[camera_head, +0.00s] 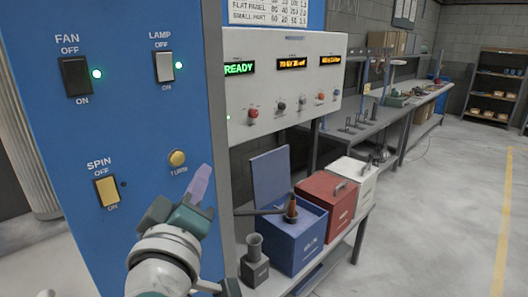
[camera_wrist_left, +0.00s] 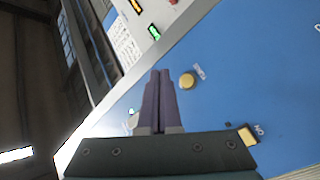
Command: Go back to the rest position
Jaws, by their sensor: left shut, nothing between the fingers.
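My left gripper (camera_head: 200,184) is in front of the blue switch panel (camera_head: 130,130), just right of and below the round yellow button (camera_head: 177,158). Its purple fingers are together with nothing between them. In the left wrist view the shut fingers (camera_wrist_left: 162,80) point up at the panel, with the yellow button (camera_wrist_left: 187,80) just to their right. I cannot tell whether the fingertips touch the panel. My right gripper does not show.
The panel has FAN (camera_head: 75,76), LAMP (camera_head: 164,67) and SPIN (camera_head: 107,191) switches; green lights glow by FAN and LAMP. Right of it stand a white display unit (camera_head: 290,80), an open blue box (camera_head: 298,240), a red box (camera_head: 325,197) and a white box (camera_head: 355,180). The floor at right is clear.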

